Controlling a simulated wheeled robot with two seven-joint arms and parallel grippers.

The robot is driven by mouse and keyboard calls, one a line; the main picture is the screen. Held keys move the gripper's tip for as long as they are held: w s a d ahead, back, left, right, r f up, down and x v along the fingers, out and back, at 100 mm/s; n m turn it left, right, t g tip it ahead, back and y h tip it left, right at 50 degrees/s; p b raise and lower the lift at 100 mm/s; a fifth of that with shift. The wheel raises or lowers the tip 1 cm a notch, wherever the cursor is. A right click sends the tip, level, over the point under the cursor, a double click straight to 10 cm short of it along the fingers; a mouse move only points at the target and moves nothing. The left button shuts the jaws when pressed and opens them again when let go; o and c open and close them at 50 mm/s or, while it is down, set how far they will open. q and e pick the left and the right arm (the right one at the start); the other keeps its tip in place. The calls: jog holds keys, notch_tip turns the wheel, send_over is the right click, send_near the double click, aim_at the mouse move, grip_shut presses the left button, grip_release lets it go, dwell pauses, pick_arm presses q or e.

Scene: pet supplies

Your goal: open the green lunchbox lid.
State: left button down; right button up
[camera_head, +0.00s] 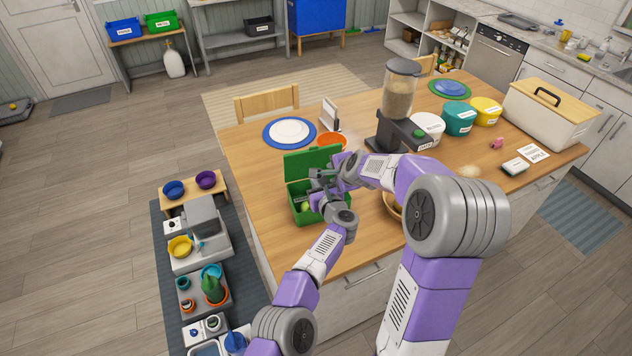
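The green lunchbox (293,202) sits near the left side of the wooden table. Its green lid (304,160) stands raised at the back edge, and part of the inside shows with something light green in it. My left gripper (324,192) is at the right part of the lunchbox, over its opening. My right gripper (322,176) is close beside it, in front of the lid. The two grippers overlap in the view, so their fingers and any contact with the lid or box are unclear.
An orange bowl (331,141) and a blue plate with a white plate (288,131) stand behind the lunchbox. A food dispenser (399,95) is at the back right. A wooden bowl (391,206) is partly hidden by my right arm. The table's front left corner is clear.

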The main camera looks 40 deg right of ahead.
pick_arm(q)
jog(key=p+v, duration=0.2)
jog(key=v, duration=0.5)
jog(key=shift+s+p, duration=0.25)
jog(key=shift+p, duration=0.05)
dwell(0.4)
jog(key=shift+a, duration=0.1)
